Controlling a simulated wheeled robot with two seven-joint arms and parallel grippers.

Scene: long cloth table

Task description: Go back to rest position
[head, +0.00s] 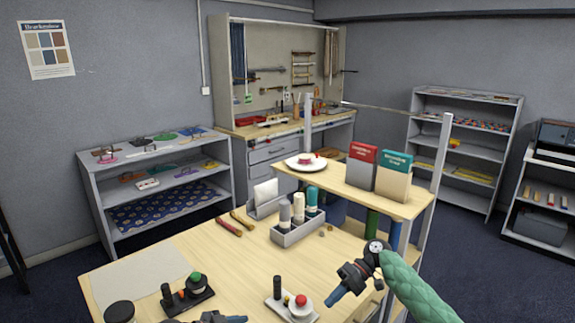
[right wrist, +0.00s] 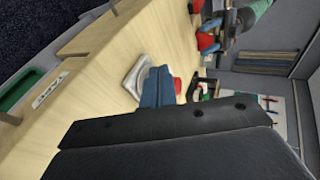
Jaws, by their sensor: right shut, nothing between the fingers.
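My right gripper (head: 334,299) hangs over the right front part of the wooden table (head: 240,265), its arm in a green sleeve coming in from the lower right. Its blue fingers are together with nothing between them. They also show closed in the right wrist view (right wrist: 158,86), above the table top. My left gripper (head: 236,319) is only partly in view at the bottom edge of the head view, low over the table's front. Its blue tip shows, but the frame cuts off the rest, so its opening cannot be told.
A grey base with a red and white knob (head: 301,304) stands left of my right gripper. A black base with a green knob (head: 196,280) stands near my left one. Behind are a grey bottle caddy (head: 300,233) and a raised shelf (head: 338,180) with boxes.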

